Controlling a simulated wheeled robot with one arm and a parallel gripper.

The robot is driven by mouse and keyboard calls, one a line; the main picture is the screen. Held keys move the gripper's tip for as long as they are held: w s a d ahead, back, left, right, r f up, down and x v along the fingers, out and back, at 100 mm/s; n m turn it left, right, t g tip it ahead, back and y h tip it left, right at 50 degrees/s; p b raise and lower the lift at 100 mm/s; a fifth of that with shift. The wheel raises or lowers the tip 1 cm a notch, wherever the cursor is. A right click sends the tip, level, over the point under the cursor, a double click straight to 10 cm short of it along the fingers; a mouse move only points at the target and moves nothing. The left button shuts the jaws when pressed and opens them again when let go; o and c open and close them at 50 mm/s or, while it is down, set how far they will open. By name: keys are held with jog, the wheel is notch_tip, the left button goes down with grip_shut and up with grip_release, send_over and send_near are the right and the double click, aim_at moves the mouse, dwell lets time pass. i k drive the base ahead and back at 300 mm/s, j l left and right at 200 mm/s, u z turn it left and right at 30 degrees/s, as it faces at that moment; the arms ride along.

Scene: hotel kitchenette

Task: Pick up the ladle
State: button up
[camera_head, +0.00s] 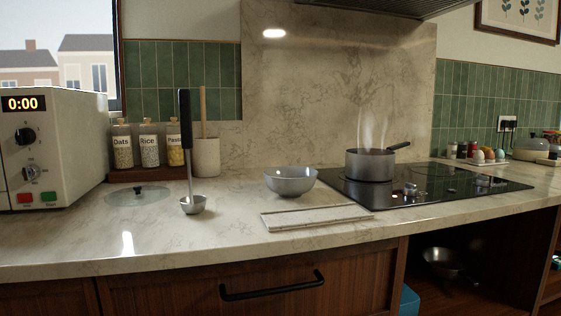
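The ladle (188,165) stands upright on the counter in the head view, left of the middle. It has a long black handle at the top, a thin metal shaft and a small metal bowl (193,204) at the bottom. A beige utensil crock (206,158) with a wooden utensil stands just behind it and to its right. The ladle appears to be in front of the crock, not inside it. What holds it upright does not show. My gripper is not in this view.
A grey bowl (290,181) and a stone board (316,216) lie right of the ladle. A glass lid (139,195), labelled jars (149,145) and a microwave (50,148) stand left. A steaming pot (370,165) sits on the black cooktop (470,182). The front counter edge near the ladle is clear.

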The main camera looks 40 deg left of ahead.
aim_at(191, 205)
jog(key=u, duration=2.2)
jog(key=j+u, duration=0.1)
jog(key=j, duration=1.8)
